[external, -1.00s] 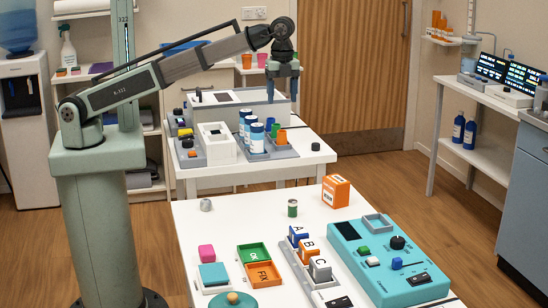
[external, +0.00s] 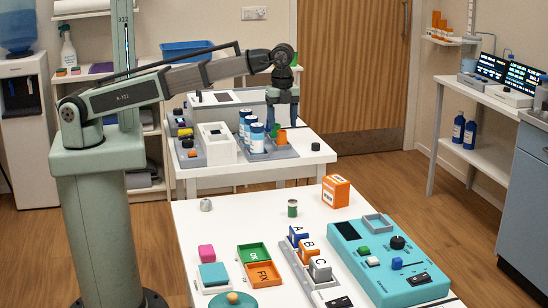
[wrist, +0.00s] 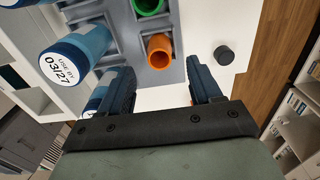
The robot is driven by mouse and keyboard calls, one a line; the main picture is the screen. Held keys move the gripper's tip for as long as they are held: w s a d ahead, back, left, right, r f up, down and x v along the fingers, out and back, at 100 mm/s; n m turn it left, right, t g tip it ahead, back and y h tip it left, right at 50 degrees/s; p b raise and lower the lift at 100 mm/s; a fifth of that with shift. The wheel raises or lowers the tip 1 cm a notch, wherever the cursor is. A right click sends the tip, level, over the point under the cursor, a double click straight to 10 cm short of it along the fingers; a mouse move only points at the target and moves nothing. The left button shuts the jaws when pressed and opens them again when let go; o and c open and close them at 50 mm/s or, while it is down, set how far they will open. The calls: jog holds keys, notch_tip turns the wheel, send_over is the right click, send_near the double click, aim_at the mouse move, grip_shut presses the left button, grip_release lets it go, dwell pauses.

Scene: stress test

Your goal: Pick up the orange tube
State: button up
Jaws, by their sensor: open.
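The orange tube (external: 282,137) stands in a grey rack (external: 284,153) on the back white table. In the wrist view its open round mouth (wrist: 160,50) faces the camera. My gripper (external: 284,124) is above the rack, with its fingers pointing down close over the orange tube. In the wrist view the two dark fingers (wrist: 161,75) are spread apart with nothing between them, and the tube lies just beyond the gap between their tips. Whether a finger touches the tube cannot be told.
A green tube (wrist: 148,4) stands in the rack beside the orange one. Blue-and-white bottles (external: 256,138) stand to its left, one close to a finger in the wrist view. A small black cylinder (external: 315,146) is on the table to the right, with clear white surface around it.

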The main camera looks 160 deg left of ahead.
aim_at(282, 133)
jog(key=f, duration=0.5)
jog(key=shift+s, duration=0.2)
jog(key=c, duration=1.1)
jog(key=shift+r, duration=0.15)
